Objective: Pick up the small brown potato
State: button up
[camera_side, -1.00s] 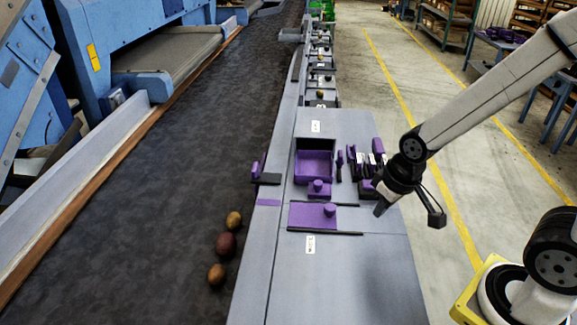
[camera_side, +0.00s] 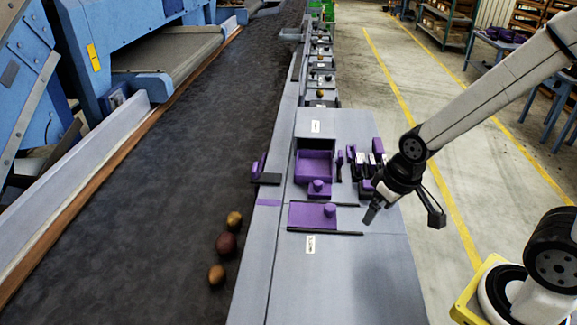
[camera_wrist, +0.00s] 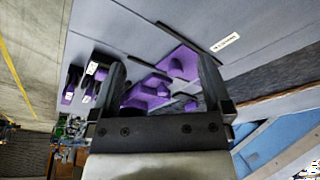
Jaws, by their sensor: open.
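Three potatoes lie in a row on the dark conveyor belt in the side view. The nearest is a small brown potato (camera_side: 216,274). A dark reddish potato (camera_side: 226,244) lies in the middle, and a yellowish-brown potato (camera_side: 234,219) lies farthest; it is also small. My gripper (camera_side: 371,214) is to the right of them, above the right side of the grey worktop, well apart from all three. In the wrist view my gripper (camera_wrist: 161,72) is open, with nothing between its fingers. No potato can be made out in the wrist view.
The grey worktop (camera_side: 345,280) carries a purple tray (camera_side: 314,164), a purple plate with a knob (camera_side: 308,214) and several purple and black blocks. The conveyor belt (camera_side: 150,220) runs along its left side. The worktop's near part is clear.

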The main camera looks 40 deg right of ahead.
jog(key=w+a, duration=0.4)
jog(key=w+a+f+m, duration=0.1)
jog(key=w+a, duration=0.3)
jog(key=w, duration=0.1)
jog(key=w+a+m+g, duration=0.1)
jog(key=w+a, duration=0.3)
jog(key=w, duration=0.1)
jog(key=shift+f, duration=0.4)
jog(key=shift+m+g, duration=0.5)
jog(key=shift+m, duration=0.2)
jog(key=w+a+f, duration=0.1)
jog(key=a, duration=0.2)
jog(key=w+a+f, duration=0.1)
jog(key=a, duration=0.2)
jog(key=w+a+f, duration=0.1)
jog(key=w+a, duration=0.1)
jog(key=shift+a, duration=0.4)
jog(key=m, duration=0.1)
send_over(216, 270)
jog(key=f, duration=0.3)
jog(key=shift+s+f+g, duration=0.25)
jog(key=shift+f+g, duration=0.05)
jog(key=shift+w+f, duration=0.15)
jog(key=shift+f, duration=1.8)
jog(key=shift+w+f, duration=0.1)
jog(key=shift+f, duration=1.85)
